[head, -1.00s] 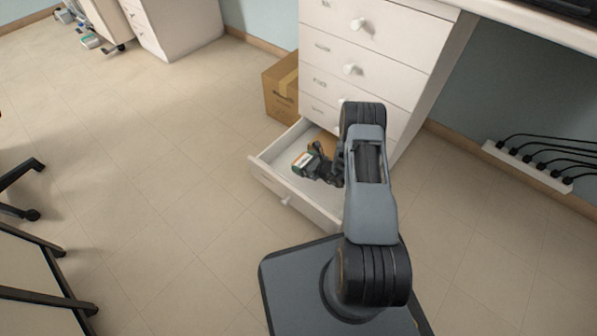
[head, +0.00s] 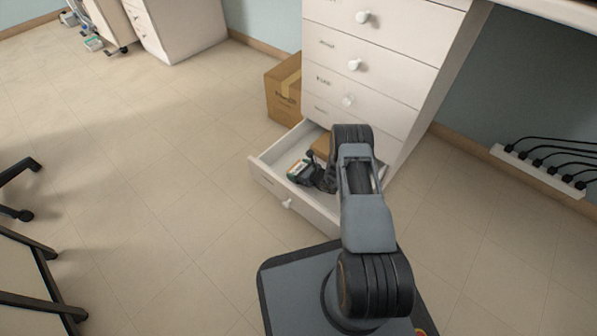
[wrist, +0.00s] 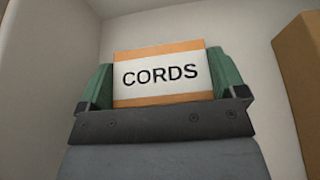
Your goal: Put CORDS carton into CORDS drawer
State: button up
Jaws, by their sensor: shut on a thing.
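The CORDS carton (wrist: 160,75) is orange-brown with a white label reading CORDS, and it fills the space between the green fingers in the wrist view. My gripper (wrist: 160,85) is shut on it. In the head view my gripper (head: 300,172) is low inside the open bottom drawer (head: 270,176), towards its left front part. The carton is too small there to make out well. Whether it touches the drawer floor I cannot tell. The drawer's own label is not readable. My arm hides the drawer's right part.
A brown box lies in the back of the drawer (head: 322,145) and shows at the right of the wrist view (wrist: 300,75). A larger cardboard box (head: 284,95) stands on the floor left of the cabinet (head: 375,75). A power strip (head: 540,172) is at the right wall.

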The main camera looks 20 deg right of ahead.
jog(key=shift+f, duration=0.1)
jog(key=o, duration=0.6)
jog(key=shift+o, duration=0.2)
